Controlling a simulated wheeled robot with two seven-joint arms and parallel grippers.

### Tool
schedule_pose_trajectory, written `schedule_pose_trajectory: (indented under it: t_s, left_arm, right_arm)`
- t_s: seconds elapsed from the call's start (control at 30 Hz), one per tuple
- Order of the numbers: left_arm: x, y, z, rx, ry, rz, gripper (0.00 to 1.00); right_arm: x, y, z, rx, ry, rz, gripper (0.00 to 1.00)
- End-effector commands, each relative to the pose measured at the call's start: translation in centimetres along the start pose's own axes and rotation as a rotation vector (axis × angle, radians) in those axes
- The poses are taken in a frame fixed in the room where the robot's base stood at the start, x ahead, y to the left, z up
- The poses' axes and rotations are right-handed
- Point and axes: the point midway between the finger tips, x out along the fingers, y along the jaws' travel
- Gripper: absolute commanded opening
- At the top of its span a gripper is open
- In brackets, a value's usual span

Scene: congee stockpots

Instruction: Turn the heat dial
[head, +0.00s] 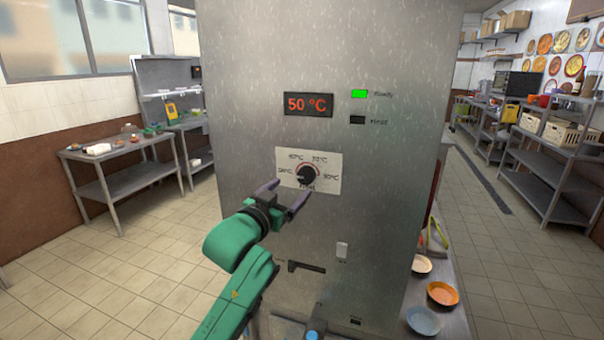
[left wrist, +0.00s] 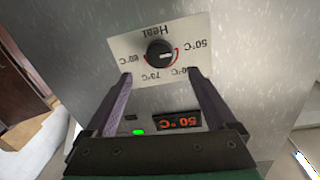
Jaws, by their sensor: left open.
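The heat dial (head: 307,174) is a black round knob on a white label plate (head: 330,180) with temperature marks, on the front of a tall grey metal cabinet (head: 240,60). It also shows in the left wrist view (left wrist: 159,54), upside down, with a light pointer line and a red arc around it. My left gripper (head: 283,190) is open and empty just in front of the plate, below and left of the dial in the head view. In the left wrist view its fingertips (left wrist: 160,73) are apart, with the dial beyond them and between their lines. My right gripper does not show.
A display (head: 308,104) on the cabinet reads 50 °C, with a lit green light (head: 359,94) beside it. A switch (head: 342,249) and a slot sit lower. Bowls (head: 442,293) stand on a counter at the right. Tables and shelves stand farther off.

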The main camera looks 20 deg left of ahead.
Motion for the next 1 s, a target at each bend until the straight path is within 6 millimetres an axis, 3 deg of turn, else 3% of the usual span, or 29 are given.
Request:
schedule_pose_trajectory:
  t_s: [0.1, 0.3, 0.67, 0.9, 1.0]
  left_arm:
    - [3.1, -0.1, -0.5, 0.0, -0.001, -0.001, 0.9]
    - [6.8, -0.1, -0.2, -0.001, 0.0, -0.001, 0.9]
    - [7.8, 0.0, 0.1, 0.001, 0.0, 0.0, 0.9]
    - [7.8, 0.0, 0.1, 0.001, 0.0, 0.0, 0.04]
    - [7.8, 0.0, 0.1, 0.002, -0.001, 0.0, 0.04]
  right_arm:
    - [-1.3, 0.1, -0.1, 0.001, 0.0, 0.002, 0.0]
    - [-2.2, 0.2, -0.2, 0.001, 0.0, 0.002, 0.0]
    - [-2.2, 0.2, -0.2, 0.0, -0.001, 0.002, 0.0]
    - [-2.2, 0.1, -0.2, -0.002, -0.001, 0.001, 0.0]
    - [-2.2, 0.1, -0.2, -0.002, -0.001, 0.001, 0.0]
